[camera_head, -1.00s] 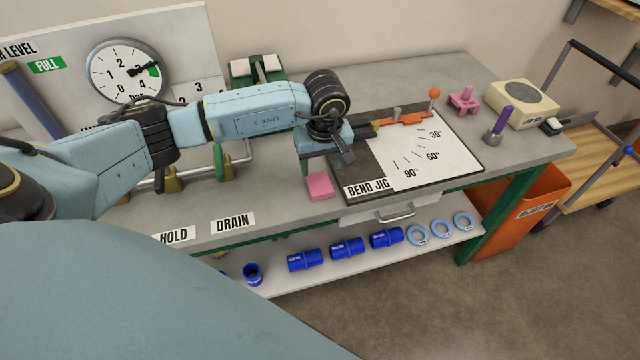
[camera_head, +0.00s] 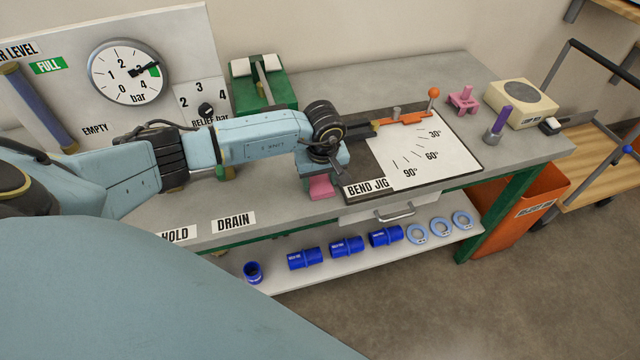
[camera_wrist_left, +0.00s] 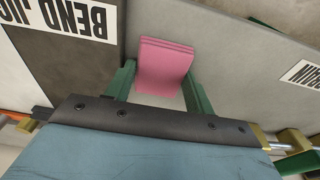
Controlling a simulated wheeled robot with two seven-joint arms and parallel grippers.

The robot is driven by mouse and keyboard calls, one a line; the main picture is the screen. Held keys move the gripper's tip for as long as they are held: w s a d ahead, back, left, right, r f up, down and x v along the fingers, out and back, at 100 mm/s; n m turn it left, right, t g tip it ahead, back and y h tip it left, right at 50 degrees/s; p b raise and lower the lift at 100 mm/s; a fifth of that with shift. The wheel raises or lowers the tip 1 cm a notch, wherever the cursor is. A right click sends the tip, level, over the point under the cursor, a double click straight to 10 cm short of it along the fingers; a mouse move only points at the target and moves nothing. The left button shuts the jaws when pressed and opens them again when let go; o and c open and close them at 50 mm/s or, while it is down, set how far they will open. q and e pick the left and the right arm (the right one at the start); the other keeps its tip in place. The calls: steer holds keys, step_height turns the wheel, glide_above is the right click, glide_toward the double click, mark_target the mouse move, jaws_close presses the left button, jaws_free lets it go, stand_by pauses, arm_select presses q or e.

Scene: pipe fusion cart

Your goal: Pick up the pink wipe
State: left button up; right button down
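The pink wipe (camera_head: 321,188) is a folded pad lying on the grey bench, just left of the bend jig board. My left gripper (camera_head: 321,176) is directly above it and hides its back part in the head view. The left gripper is open. I cannot tell how far the fingertips are above the bench. My right gripper is not in view.
The bend jig board (camera_head: 425,160) with its orange lever (camera_head: 405,119) is close on the right. A gauge panel (camera_head: 180,40) and green device (camera_head: 262,82) stand behind the arm. Blue couplings (camera_head: 347,247) lie on the lower shelf. The bench front edge is near the wipe.

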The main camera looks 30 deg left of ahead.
mark_target(320, 181)
arm_select(q)
steer(key=shift+r, duration=0.1)
steer(key=shift+c, duration=0.3)
steer(key=shift+r, duration=0.6)
step_height(320, 181, up, 2)
steer(key=shift+w+r+b, duration=0.1)
steer(key=shift+b, duration=0.2)
steer(key=s+d+b, duration=0.1)
steer(key=s+d, duration=1.1)
steer(key=d, duration=0.1)
steer(key=shift+d+b, duration=0.35)
steer(key=shift+b, duration=0.05)
